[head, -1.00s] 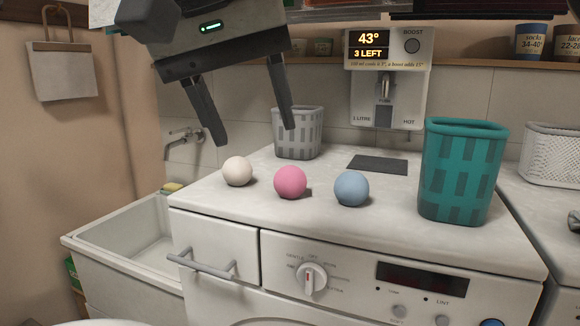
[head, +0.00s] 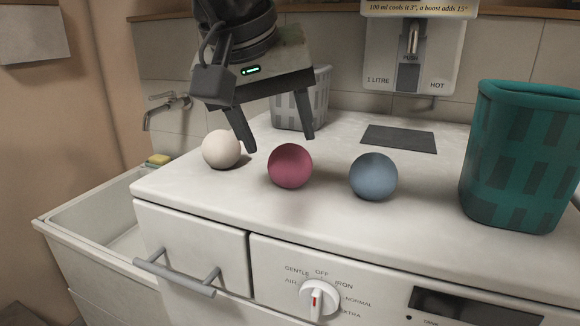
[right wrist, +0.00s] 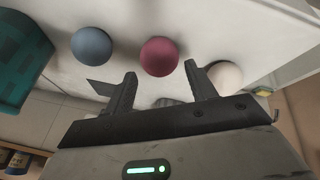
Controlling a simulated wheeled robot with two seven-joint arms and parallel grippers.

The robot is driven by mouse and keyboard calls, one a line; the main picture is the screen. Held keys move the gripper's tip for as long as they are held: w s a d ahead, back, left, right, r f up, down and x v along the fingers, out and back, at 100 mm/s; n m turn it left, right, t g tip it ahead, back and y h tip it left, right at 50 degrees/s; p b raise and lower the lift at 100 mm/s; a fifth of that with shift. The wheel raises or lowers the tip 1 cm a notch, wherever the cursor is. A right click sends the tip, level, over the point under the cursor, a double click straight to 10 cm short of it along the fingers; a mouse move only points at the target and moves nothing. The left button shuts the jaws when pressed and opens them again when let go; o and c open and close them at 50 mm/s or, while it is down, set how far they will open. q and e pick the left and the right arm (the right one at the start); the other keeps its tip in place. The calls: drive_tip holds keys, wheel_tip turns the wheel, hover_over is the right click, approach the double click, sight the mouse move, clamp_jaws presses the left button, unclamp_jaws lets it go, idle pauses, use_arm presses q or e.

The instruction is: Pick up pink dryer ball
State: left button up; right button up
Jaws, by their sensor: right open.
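The pink dryer ball (head: 290,166) sits on the white machine top between a white ball (head: 221,149) and a blue ball (head: 373,177). My right gripper (head: 280,143) is open and empty, just above and behind the pink ball in the head view, with its fingers pointing down. In the right wrist view the pink ball (right wrist: 159,56) lies just beyond the gap between the two fingertips (right wrist: 160,70), apart from both. The white ball (right wrist: 224,75) is close to one finger there. My left gripper is not in view.
A teal basket (head: 522,160) stands at the right and a grey basket (head: 300,105) behind my gripper. A dark flat pad (head: 398,139) lies at the back under the wall dispenser (head: 412,50). A sink (head: 95,225) is at the left.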

sight(285, 150)
drive_tip(key=shift+x, duration=2.95)
drive_tip(key=shift+w+r, duration=0.1)
drive_tip(key=c, duration=0.6)
